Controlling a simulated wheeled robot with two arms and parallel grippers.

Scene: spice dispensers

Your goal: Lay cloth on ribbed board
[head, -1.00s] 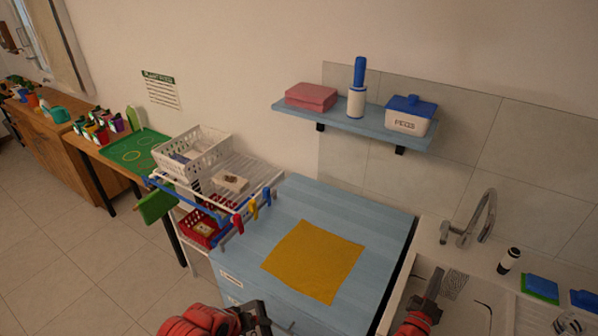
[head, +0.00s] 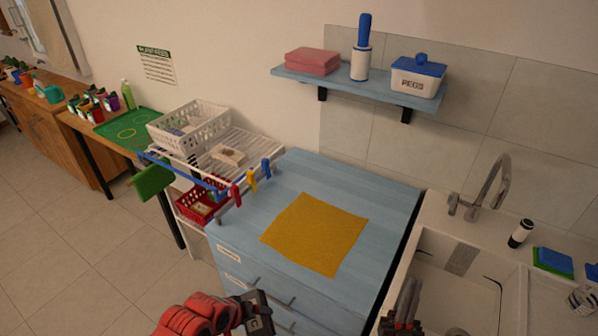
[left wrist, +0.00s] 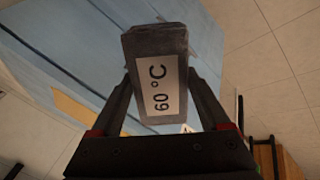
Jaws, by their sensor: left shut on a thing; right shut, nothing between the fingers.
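A mustard-yellow cloth (head: 315,233) lies flat on the light-blue top of a drawer cabinet (head: 385,200). A grey ribbed patch (head: 459,258) shows at the white sink; I cannot tell whether it is the ribbed board. My left gripper (head: 255,312) is in front of the cabinet, shut on a grey block. In the left wrist view, the block (left wrist: 150,45) has a white label reading "60 °C", and my left gripper (left wrist: 160,82) has a finger on each side of it. My right gripper (head: 408,298) is shut and empty at the sink's near left edge.
A drying rack (head: 245,150) with pegs and baskets stands left of the cabinet. A wall shelf (head: 350,85) above holds pink folded cloths, a lint roller and a peg box. A tap (head: 485,190) rises behind the sink. The blue top around the cloth is clear.

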